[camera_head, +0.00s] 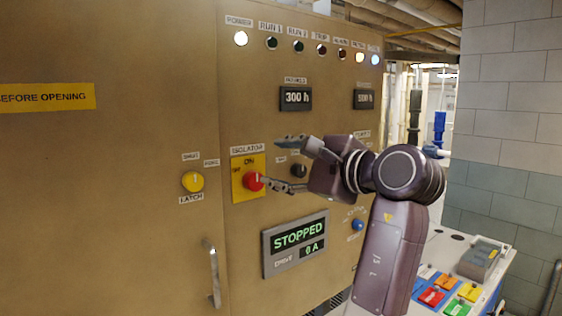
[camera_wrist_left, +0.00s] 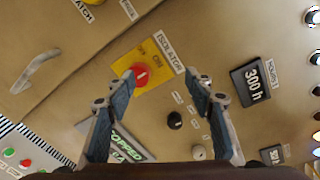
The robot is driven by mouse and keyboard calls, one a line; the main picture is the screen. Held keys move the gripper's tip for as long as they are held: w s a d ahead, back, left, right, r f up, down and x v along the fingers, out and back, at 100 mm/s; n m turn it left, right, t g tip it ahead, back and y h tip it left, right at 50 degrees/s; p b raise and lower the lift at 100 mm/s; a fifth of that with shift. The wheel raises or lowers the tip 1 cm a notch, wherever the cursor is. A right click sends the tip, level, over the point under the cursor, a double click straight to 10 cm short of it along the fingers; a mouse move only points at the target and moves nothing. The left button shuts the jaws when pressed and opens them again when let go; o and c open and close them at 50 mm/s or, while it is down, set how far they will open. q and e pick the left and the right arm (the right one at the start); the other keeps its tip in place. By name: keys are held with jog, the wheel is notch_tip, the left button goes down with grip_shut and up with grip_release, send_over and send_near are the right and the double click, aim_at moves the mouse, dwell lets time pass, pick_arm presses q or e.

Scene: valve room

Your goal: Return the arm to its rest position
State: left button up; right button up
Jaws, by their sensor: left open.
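My left gripper (camera_head: 278,163) is open and empty in front of the tan cabinet, to the right of the red isolator knob (camera_head: 253,181) on its yellow plate (camera_head: 240,193). In the left wrist view, the open fingers (camera_wrist_left: 160,76) point at the panel, and the red knob (camera_wrist_left: 140,74) shows between the fingertips, closer to the left one. My left forearm rises from the lower right in the head view. My right gripper is not in view.
The cabinet door carries a yellow latch knob (camera_head: 193,181) and a handle (camera_head: 213,275). A display (camera_head: 296,245) reads STOPPED, 0 A. A black knob (camera_head: 299,170) is near my fingers.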

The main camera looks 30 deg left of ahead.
pick_arm(q)
jog(key=shift+d+f, duration=0.15)
jog(key=shift+d, duration=0.25)
